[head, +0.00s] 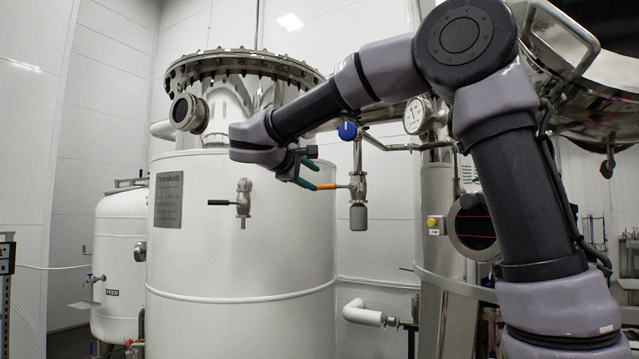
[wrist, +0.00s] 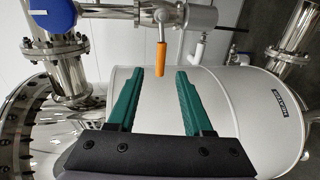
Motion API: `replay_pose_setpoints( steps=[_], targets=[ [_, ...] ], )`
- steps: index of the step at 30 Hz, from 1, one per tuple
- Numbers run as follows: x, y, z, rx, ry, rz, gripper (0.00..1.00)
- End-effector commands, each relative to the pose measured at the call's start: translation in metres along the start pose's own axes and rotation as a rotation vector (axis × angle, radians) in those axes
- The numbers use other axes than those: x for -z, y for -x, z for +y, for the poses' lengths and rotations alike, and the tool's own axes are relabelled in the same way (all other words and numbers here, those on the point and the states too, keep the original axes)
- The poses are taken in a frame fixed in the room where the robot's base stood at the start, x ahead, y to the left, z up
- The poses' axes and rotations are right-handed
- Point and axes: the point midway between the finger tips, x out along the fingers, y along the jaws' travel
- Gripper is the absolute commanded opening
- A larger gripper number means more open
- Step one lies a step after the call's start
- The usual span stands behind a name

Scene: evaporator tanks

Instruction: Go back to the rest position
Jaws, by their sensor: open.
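My gripper (head: 318,176) is in front of the large white tank (head: 240,265) in the head view, at the end of my raised arm. Its two green fingers (wrist: 156,98) stand apart and empty in the wrist view. An orange valve handle (wrist: 161,57) shows beyond the gap between the fingertips. In the head view the orange handle (head: 326,187) lies close to the fingertips, on a steel sampling valve. I see no contact between fingers and handle.
A blue knob (head: 347,130) and a round gauge (head: 417,115) sit on the piping near my arm. A small valve (head: 242,203) sticks out of the tank front. A smaller white tank (head: 119,255) stands at the left. A flanged steel column (head: 435,220) stands to the right.

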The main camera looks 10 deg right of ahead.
Motion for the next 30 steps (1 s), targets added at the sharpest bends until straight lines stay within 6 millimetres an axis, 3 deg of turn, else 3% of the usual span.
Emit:
replay_pose_setpoints(
  steps=[6,21,23,25,30],
  targets=[
    [0.0,0.011,0.0,0.001,0.0,0.0,0.51],
    [-0.007,0.007,-0.002,0.018,-0.005,-0.008,0.51],
    [-0.022,-0.001,-0.006,0.056,-0.02,-0.025,0.51],
    [-0.051,-0.013,-0.016,0.134,-0.05,-0.055,0.51],
    [-0.152,-0.031,-0.068,0.435,-0.224,-0.154,0.51]
  ],
)
